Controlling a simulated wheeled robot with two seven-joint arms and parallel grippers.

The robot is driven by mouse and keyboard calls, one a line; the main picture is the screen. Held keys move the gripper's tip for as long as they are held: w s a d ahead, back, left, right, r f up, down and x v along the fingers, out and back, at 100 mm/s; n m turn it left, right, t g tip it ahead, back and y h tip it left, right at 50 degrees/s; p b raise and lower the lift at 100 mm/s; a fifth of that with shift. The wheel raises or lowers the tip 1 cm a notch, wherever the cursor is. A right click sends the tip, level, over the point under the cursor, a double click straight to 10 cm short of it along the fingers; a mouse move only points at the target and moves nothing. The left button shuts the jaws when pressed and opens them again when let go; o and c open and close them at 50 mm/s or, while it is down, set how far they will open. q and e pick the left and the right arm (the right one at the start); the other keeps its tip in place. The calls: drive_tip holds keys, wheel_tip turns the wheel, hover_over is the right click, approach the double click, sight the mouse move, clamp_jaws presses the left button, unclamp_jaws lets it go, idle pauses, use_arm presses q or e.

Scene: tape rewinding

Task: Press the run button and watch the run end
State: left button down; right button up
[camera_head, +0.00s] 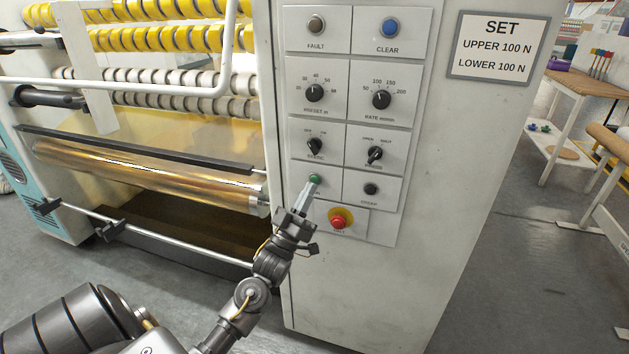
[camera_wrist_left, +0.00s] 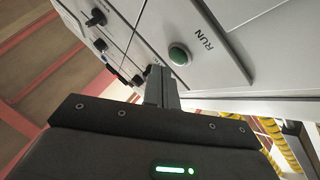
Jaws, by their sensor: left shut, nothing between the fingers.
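The green run button (camera_head: 315,180) sits on the lower left of the machine's control panel. In the left wrist view the green button (camera_wrist_left: 178,54) shows with the word RUN beside it. My left gripper (camera_head: 304,194) is shut and empty, its fingertips just below the button. In the left wrist view the closed fingers (camera_wrist_left: 161,85) point toward the panel, and a small gap seems to show between them and the button; contact cannot be told for sure. My right gripper is not in view.
A gold roll (camera_head: 150,172) and a rail lie left. A tension sign (camera_head: 499,47) hangs right.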

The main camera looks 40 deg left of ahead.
use_arm(q)
drive_tip(key=s, duration=0.1)
drive_tip(key=s+d+p, duration=0.1)
drive_tip(key=s, duration=0.2)
drive_tip(key=shift+s+d+p, duration=0.3)
drive_tip(key=shift+p, duration=0.1)
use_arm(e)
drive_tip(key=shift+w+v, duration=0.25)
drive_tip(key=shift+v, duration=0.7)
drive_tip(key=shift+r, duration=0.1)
